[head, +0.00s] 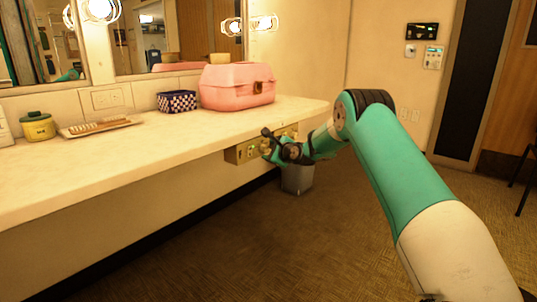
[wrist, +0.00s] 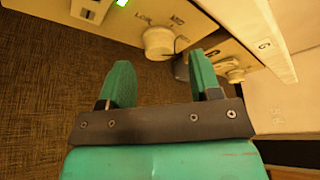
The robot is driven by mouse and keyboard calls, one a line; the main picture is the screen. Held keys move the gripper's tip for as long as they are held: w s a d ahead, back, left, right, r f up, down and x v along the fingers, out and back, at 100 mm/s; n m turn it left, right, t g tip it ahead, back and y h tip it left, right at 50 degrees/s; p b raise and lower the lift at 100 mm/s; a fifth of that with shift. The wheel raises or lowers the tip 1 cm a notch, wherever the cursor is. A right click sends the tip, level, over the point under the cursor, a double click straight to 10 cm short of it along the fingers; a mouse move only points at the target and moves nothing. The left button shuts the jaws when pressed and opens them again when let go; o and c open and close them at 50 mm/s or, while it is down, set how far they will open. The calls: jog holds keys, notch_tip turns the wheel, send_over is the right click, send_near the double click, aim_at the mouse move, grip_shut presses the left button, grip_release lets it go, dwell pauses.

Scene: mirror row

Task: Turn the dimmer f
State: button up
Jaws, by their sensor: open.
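A brass-coloured control panel (head: 242,152) is fixed under the front edge of the counter. In the wrist view the panel (wrist: 205,32) carries a pale round knob (wrist: 158,42) with lettering like "LOW" and "MID" beside it, and a second knob (wrist: 234,70) further right. I cannot read which knob is dimmer f. My gripper (head: 267,146) is at the panel's front in the head view and partly hides it. In the wrist view my gripper (wrist: 160,72) is open, its green fingers apart, with the first knob beyond and between the tips. Contact is not visible.
The counter (head: 130,150) holds a pink case (head: 236,88), a checkered box (head: 178,101), a yellow jar (head: 38,127) and a tray (head: 100,127). A grey bin (head: 297,180) stands below. A green light (wrist: 122,3) and a pale switch (wrist: 90,10) sit left on the panel.

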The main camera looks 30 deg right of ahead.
jog(key=shift+x, duration=1.15)
jog(key=shift+c, duration=0.5)
jog(key=c, duration=0.8)
jog(key=shift+c, duration=0.2)
